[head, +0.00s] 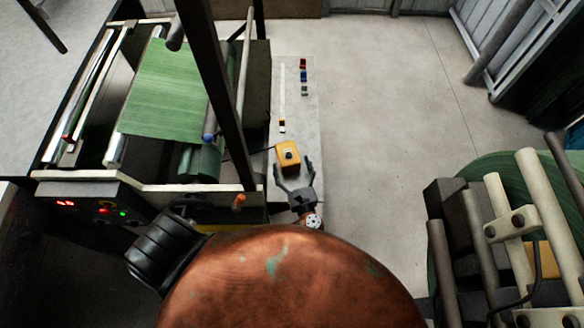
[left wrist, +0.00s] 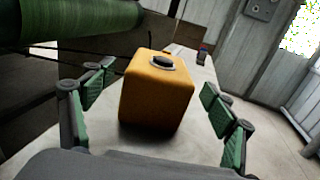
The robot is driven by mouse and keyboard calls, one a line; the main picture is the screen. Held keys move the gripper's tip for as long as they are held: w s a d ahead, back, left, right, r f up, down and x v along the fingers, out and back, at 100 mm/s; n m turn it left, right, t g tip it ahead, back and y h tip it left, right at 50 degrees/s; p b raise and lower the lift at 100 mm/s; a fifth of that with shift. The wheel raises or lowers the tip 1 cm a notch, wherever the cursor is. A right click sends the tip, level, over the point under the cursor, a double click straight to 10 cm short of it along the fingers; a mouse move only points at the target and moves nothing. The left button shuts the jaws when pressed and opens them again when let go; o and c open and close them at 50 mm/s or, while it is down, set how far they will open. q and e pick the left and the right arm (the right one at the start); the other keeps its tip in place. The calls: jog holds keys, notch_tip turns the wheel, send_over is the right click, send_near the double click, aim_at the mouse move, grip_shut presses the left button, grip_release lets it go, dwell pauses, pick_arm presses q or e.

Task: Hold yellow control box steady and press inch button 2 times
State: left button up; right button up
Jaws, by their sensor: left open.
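The yellow control box (head: 288,157) stands on a pale grey table, with a dark round button (head: 289,155) on its top. In the left wrist view the box (left wrist: 157,92) stands upright in the middle, its dark button (left wrist: 162,60) set in a pale ring. My left gripper (head: 293,170) is open at the near side of the box. Its green-padded fingers (left wrist: 158,82) are spread to the left and right of the box, with a visible gap on each side. My right gripper is not in view.
The grey table (head: 308,125) carries small red, blue and dark items (head: 303,76) farther back. A machine with green sheet (head: 165,90) and a dark upright post (head: 218,95) stands close on the left. Open floor (head: 390,120) lies to the right.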

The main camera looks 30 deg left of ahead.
aim_at(284, 143)
pick_arm(q)
jog(key=x, duration=0.6)
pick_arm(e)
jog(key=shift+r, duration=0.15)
pick_arm(q)
jog(key=shift+c, duration=0.7)
jog(key=c, duration=1.3)
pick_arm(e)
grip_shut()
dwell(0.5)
